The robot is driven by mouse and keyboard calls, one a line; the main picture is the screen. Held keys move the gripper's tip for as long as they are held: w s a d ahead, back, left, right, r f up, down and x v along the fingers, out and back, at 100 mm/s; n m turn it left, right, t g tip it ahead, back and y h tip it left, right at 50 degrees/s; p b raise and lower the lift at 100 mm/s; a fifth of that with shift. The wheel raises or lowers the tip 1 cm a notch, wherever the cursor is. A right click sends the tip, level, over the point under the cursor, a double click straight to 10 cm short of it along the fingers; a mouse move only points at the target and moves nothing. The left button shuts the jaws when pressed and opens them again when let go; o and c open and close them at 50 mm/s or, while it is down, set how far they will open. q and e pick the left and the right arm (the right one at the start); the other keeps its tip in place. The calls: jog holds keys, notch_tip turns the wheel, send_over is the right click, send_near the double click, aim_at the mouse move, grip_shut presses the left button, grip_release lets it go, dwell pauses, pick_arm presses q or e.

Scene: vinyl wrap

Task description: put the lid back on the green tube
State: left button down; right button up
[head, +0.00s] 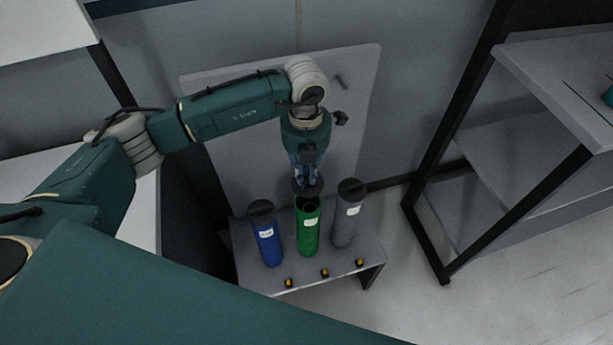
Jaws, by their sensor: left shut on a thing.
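The green tube (308,232) stands upright in the middle of a small grey stand, with a pale label and its dark open mouth showing. My left gripper (307,181) points down just above the tube's mouth, slightly toward its back. It is shut on a dark round lid (308,189). The lid looks apart from the rim or nearly touching it; I cannot tell which. My fingers partly hide the lid. My right gripper is not in view.
A blue tube (268,243) and a grey tube (346,222), both with dark tops, flank the green one closely. The stand (290,281) has several small yellow-black pieces along its front edge. A grey panel (350,110) rises behind. A shelf rack (520,190) stands at right.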

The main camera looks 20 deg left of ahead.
pick_arm(q)
jog(key=f+n, duration=0.1)
jog(key=n, duration=0.1)
jog(key=shift+w+f+n, duration=0.1)
jog(key=shift+f+n, duration=0.3)
notch_tip(320, 180, down, 6)
jog(key=b, duration=0.4)
jog(key=shift+f, duration=0.15)
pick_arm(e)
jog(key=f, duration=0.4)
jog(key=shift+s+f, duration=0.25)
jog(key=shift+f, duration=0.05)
pick_arm(q)
jog(key=shift+b, duration=0.3)
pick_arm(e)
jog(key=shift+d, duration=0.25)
pick_arm(q)
jog(key=shift+f+b, duration=0.15)
jog(key=shift+b, duration=0.25)
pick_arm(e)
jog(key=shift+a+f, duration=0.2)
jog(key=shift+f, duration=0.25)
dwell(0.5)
